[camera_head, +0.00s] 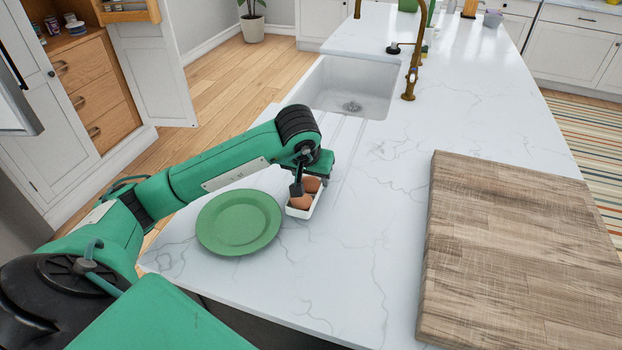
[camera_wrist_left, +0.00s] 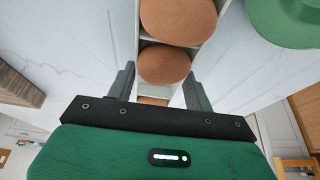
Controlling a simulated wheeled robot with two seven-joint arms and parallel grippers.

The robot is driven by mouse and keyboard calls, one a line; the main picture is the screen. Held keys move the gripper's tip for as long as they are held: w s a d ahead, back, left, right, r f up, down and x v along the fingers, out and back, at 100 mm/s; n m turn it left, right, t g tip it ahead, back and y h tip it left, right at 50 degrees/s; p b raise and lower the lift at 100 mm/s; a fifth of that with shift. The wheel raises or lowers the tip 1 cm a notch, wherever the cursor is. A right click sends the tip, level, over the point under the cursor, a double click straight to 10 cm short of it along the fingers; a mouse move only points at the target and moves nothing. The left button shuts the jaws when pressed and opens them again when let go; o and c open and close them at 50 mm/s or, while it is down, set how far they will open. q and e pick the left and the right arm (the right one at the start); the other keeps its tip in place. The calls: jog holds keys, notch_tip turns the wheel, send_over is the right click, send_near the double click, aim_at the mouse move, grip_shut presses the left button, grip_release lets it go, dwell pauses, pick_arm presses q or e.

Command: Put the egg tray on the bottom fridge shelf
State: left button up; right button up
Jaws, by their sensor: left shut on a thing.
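The egg tray (camera_head: 305,211) is a small white tray holding several brown eggs. It is on the white marble counter, just right of a green plate, though I cannot tell if it still touches the counter. My left gripper (camera_head: 308,185) comes down over it from above and is shut on it. In the left wrist view the eggs (camera_wrist_left: 165,64) show large between the two dark fingers of my left gripper (camera_wrist_left: 160,90), and the tray's white edges (camera_wrist_left: 222,12) run beside them. My right gripper is not in view. The fridge shelf is not clearly in view.
The green plate (camera_head: 238,222) lies left of the tray. A thick wooden board (camera_head: 520,260) covers the counter's right side. A sink (camera_head: 345,88) with a brass tap (camera_head: 412,75) lies beyond. An open cabinet door (camera_head: 150,60) stands at the left.

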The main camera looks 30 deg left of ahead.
pick_arm(q)
jog(key=shift+f, duration=0.7)
jog(key=shift+f, duration=0.2)
jog(key=o, duration=1)
